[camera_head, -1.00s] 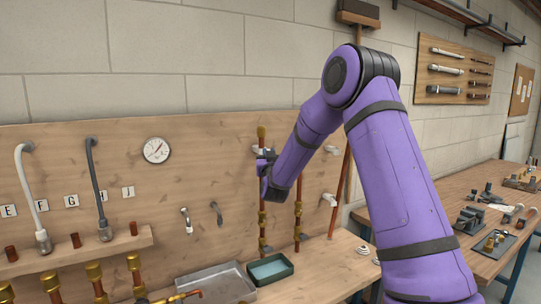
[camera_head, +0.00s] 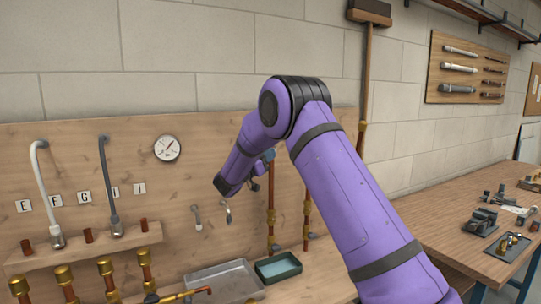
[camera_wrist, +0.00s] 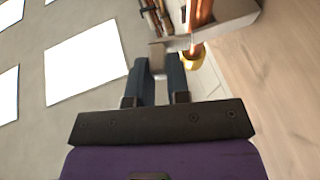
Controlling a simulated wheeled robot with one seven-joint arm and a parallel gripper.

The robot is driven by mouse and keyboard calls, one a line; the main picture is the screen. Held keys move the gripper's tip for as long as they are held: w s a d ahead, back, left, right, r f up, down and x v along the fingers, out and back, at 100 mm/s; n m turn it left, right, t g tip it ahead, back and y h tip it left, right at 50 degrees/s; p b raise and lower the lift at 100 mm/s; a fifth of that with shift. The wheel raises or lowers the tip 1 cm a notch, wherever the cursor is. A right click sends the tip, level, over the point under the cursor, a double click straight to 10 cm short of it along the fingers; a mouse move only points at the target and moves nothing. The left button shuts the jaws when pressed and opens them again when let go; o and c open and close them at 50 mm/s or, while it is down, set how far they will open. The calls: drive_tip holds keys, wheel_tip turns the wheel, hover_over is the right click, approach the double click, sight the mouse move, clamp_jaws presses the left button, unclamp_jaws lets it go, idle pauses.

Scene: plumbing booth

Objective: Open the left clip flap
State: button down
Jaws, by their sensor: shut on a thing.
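In the wrist view the two dark blue-grey fingers of my gripper (camera_wrist: 158,72) are closed around a small grey plate, the left clip flap (camera_wrist: 157,53). The flap stands out from a pale clip (camera_wrist: 228,21) beside an upright copper pipe (camera_wrist: 203,17). I cannot tell the flap's exact angle. In the head view my gripper (camera_head: 267,157) is at the upper part of the left upright copper pipe (camera_head: 271,205), mostly behind my purple forearm. The clip itself is hidden there.
A second upright copper pipe (camera_head: 306,220) stands to the right, partly behind my arm. Two small wall hooks (camera_head: 227,212) are to the left. A grey tray (camera_head: 223,281) and a green tray (camera_head: 278,267) lie on the bench below. A gauge (camera_head: 167,148) hangs upper left.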

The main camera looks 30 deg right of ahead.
drive_tip(key=shift+w+a+m+g+h, duration=0.15)
drive_tip(key=shift+m+g, duration=0.2)
drive_tip(key=shift+g, duration=0.35)
drive_tip(key=shift+w+a+m+g+h, duration=0.1)
drive_tip(key=shift+m+g+h, duration=0.1)
drive_tip(key=shift+m+g, duration=0.35)
drive_tip(key=shift+w+a+m+g+h, duration=0.1)
drive_tip(key=shift+m+g+h, duration=0.1)
drive_tip(key=shift+g, duration=0.65)
drive_tip(key=c, duration=1.1)
unclamp_jaws()
drive_tip(key=v, duration=1)
drive_tip(key=shift+a, duration=0.4)
